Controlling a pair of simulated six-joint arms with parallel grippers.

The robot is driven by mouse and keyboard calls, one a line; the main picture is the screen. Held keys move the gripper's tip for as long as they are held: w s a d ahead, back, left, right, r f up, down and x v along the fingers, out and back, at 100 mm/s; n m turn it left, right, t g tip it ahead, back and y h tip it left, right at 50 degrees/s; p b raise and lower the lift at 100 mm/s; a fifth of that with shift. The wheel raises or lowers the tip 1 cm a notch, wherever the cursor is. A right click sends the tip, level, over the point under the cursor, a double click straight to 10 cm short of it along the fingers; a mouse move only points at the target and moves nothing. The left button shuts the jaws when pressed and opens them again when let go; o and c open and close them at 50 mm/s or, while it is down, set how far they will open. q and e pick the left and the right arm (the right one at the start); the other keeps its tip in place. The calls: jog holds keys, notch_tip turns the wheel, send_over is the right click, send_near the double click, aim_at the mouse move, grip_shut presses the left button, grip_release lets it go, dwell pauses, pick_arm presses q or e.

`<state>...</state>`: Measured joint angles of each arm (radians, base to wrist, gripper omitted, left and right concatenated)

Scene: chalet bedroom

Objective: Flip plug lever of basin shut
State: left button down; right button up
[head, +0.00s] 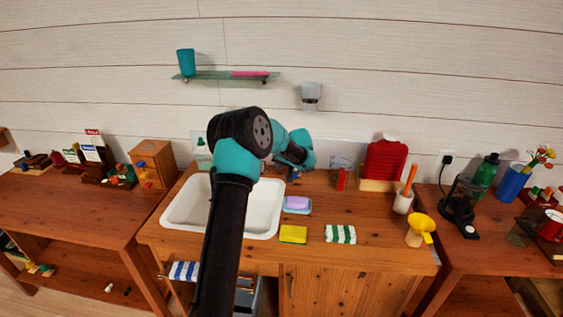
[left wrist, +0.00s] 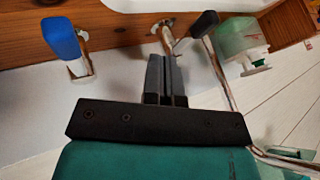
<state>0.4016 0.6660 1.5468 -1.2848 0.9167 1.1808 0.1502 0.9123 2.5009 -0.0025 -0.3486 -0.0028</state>
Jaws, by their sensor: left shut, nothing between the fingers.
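The white basin (head: 262,212) is set in the wooden counter, partly hidden behind my left arm. My left gripper (head: 295,170) is at the back of the counter, right of the basin's back edge. In the left wrist view its two dark fingers (left wrist: 165,62) are shut with nothing between them. Just past the fingertips is a small lever with a black grip (left wrist: 204,24) on a thin metal stem; I cannot tell whether they touch. A blue-handled lever (left wrist: 62,40) stands to the left, apart from the fingers. Which is the plug lever is not certain. My right gripper is not in view.
A translucent green bottle (left wrist: 240,36) is close by in the left wrist view. A purple soap in a dish (head: 297,204), a yellow sponge (head: 293,234) and a striped cloth (head: 340,234) lie on the counter.

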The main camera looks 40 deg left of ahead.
pick_arm(q)
jog(key=s+a+f, duration=0.2)
jog(key=a+f, duration=0.2)
jog(key=a, duration=0.2)
jog(key=shift+s, duration=0.15)
dwell(0.4)
